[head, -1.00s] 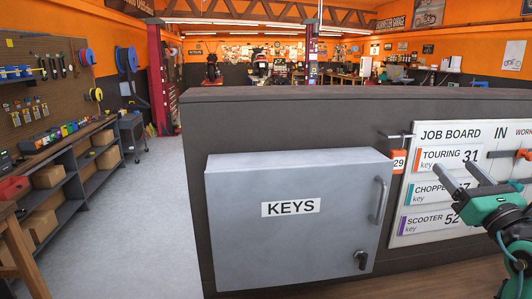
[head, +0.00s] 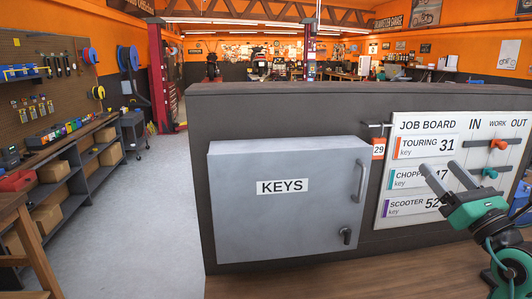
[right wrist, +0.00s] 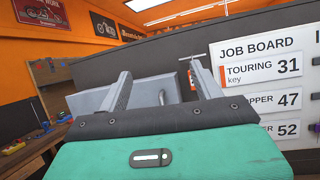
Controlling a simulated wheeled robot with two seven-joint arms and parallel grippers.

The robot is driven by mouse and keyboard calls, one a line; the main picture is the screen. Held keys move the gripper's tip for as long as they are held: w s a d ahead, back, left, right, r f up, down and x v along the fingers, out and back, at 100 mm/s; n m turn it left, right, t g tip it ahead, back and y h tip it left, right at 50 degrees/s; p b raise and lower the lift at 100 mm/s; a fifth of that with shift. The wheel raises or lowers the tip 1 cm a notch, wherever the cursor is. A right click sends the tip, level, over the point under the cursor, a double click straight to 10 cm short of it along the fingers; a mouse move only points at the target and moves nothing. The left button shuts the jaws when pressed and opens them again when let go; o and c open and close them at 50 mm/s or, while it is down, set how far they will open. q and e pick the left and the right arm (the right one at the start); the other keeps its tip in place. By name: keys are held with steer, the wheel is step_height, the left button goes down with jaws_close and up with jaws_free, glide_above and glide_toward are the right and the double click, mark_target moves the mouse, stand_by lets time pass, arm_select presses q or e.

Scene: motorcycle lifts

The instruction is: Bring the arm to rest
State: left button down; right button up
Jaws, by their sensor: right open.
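My right gripper (head: 448,178) shows at the right of the head view, in front of the job board. Its two grey fingers are apart with nothing between them. In the right wrist view the open fingers (right wrist: 165,92) point toward the low dark wall, the grey cabinet and the job board, clear of them. The rest of my right arm runs down to the lower right corner of the head view. My left gripper is in neither view.
A grey KEYS cabinet (head: 280,215), shut, hangs on the dark low wall (head: 270,110). Right of it are a hook with an orange 29 tag (head: 378,149) and the job board (head: 427,124), with pegs and coloured knobs. Shelves (head: 85,170) stand at left; the grey floor (head: 150,220) between is clear.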

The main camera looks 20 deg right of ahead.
steer(key=s+a+f+m+t, duration=0.25)
steer(key=a+m+t, duration=0.35)
steer(key=m, duration=0.4)
step_height(320, 180, down, 24)
steer(key=f+m+g+h, duration=0.1)
steer(key=m+g+h, duration=1.1)
steer(key=m, duration=1.1)
steer(key=s+a+f+g+y, duration=0.65)
steer(key=s+a+f, duration=0.2)
steer(key=f, duration=0.25)
steer(key=s+a+f+g+y, duration=0.5)
steer(key=s+a+f+g, duration=0.2)
steer(key=a+f, duration=0.25)
step_height(320, 180, down, 39)
steer(key=s+g+b, duration=0.1)
steer(key=s+b, duration=0.1)
steer(key=b, duration=0.4)
arm_select(q)
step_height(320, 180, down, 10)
steer(key=b, duration=0.4)
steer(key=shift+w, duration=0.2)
arm_select(e)
steer(key=s+d+f, duration=0.1)
steer(key=s+f, duration=0.8)
steer(key=f, duration=0.2)
steer(key=s+d+f+g, duration=0.1)
steer(key=s+d+f, duration=0.1)
steer(key=s+f, duration=0.8)
steer(key=shift+d+f, duration=0.25)
steer(key=shift+f, duration=0.65)
